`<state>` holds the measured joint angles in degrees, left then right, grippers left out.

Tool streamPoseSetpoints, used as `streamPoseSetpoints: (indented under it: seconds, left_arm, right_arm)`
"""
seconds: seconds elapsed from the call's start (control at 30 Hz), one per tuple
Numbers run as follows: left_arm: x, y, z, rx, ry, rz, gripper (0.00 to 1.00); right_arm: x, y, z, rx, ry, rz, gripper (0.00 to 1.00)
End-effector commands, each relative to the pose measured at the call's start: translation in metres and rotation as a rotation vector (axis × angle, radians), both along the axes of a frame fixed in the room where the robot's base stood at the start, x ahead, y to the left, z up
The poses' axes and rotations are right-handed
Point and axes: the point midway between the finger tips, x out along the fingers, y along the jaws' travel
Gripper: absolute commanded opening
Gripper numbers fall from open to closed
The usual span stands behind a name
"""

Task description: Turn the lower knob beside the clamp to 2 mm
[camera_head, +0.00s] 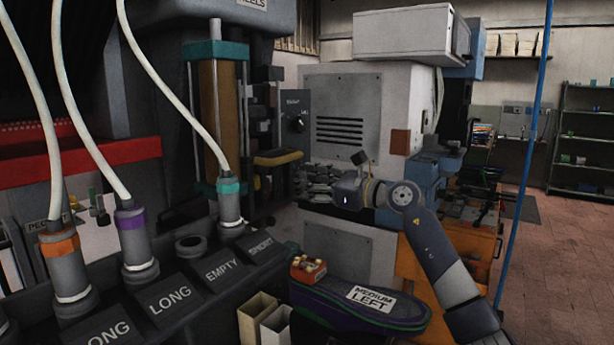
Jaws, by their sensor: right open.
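A dark control panel (295,118) is on the machine left of the grey vented door, and a round dark knob (298,124) shows on its lower part. The knob's scale is too small to read. A yellow and black part (278,158), possibly the clamp, juts out below the panel. My right gripper (308,183) is open and empty, reaching in from the right, below and slightly right of the panel. It appears apart from the knob. Any lower knob near the gripper is hidden or too small to tell. My left gripper is not in view.
A blue pole (528,150) stands right, with open floor (565,260) beyond.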

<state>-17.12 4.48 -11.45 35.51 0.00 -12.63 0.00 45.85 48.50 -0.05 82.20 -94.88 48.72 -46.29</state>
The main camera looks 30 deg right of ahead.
Motion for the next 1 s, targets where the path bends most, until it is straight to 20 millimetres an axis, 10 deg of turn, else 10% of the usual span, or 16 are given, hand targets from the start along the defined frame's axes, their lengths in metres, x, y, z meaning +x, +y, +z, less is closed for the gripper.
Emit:
streamPoseSetpoints:
  seconds: [0.3,0.5,1.0]
  left_arm:
    - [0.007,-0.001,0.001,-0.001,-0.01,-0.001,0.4]
    - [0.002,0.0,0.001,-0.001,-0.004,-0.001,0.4]
    - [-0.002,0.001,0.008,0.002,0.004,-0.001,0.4]
  right_arm:
    - [0.002,0.001,-0.001,0.0,0.001,0.0,0.5]
    - [0.002,0.001,-0.001,0.0,0.001,0.0,0.08]
    - [0.002,0.001,0.001,0.085,0.037,0.0,0.08]
